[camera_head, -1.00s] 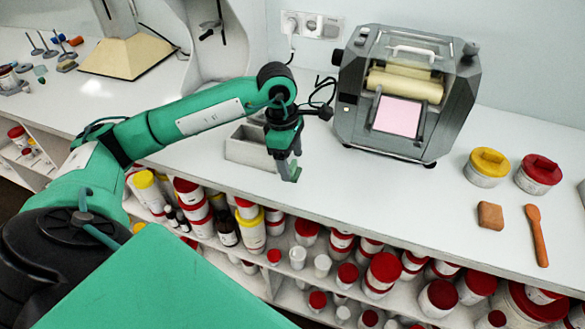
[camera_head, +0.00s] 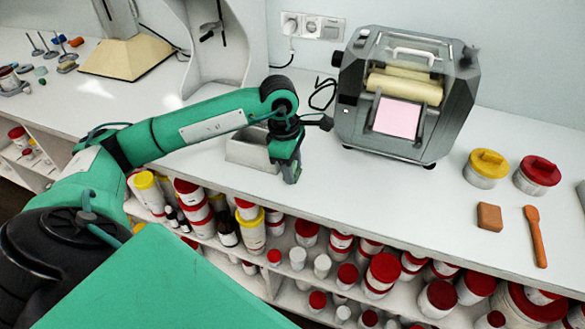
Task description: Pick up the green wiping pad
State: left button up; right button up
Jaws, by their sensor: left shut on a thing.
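My left gripper (camera_head: 290,174) points down at the front part of the white bench, just right of a grey open box. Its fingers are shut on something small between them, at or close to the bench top. The green wiping pad does not show clearly apart from the green gripper; what is held is mostly hidden by the fingers, and its place fits the pad. My right gripper is not in view.
The grey box (camera_head: 247,158) stands close left of the gripper. A grey roller mill (camera_head: 405,100) stands behind right. A yellow-lidded jar (camera_head: 487,168), a red-lidded jar (camera_head: 538,175), a brown block (camera_head: 489,217) and a wooden spoon (camera_head: 536,237) lie right. The bench between is clear.

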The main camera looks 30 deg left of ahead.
aim_at(293, 165)
pick_arm(q)
notch_tip(293, 165, up, 20)
jog(key=b, duration=0.1)
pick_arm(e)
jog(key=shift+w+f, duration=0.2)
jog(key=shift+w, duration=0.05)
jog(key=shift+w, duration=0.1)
